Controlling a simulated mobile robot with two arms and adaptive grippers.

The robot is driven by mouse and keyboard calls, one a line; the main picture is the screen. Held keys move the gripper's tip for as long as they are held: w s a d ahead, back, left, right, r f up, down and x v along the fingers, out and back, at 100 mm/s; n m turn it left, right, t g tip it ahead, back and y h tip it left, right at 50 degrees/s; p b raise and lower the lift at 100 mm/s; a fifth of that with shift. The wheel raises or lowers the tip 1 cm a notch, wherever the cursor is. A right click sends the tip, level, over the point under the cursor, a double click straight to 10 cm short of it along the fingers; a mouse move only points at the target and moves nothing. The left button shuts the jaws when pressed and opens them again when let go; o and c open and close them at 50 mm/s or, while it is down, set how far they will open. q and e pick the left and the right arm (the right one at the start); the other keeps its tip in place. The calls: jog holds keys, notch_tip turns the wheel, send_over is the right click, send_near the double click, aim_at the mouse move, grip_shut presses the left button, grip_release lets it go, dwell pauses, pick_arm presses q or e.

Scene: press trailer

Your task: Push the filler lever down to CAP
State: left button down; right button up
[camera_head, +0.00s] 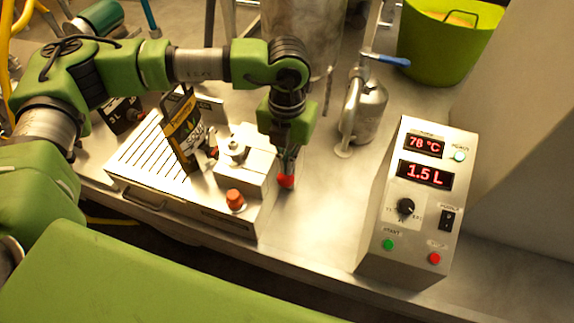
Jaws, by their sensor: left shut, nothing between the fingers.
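The filler (250,182) is a pale metal block at the right end of a slatted tray. A red ball knob (286,182), which looks like the end of the filler lever, shows at its right side. The lever's shaft and any CAP mark cannot be made out. My left gripper (288,164) points down, shut and empty, with its fingertips right at the top of the red knob. I cannot tell whether they touch it. My right gripper is not in view.
A black and yellow pouch (180,135) stands on the slatted tray (140,158), left of the filler. An orange-red knob (235,198) sits at the filler's front. A control box (412,205) reading 78 °C and 1.5 L stands right. A steel valve (362,108) with blue handle stands behind.

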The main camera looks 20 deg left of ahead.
pick_arm(q)
notch_tip(320, 180, up, 8)
jog(key=p, duration=0.2)
jog(key=shift+f, duration=0.25)
jog(key=shift+s, duration=0.1)
dwell(0.4)
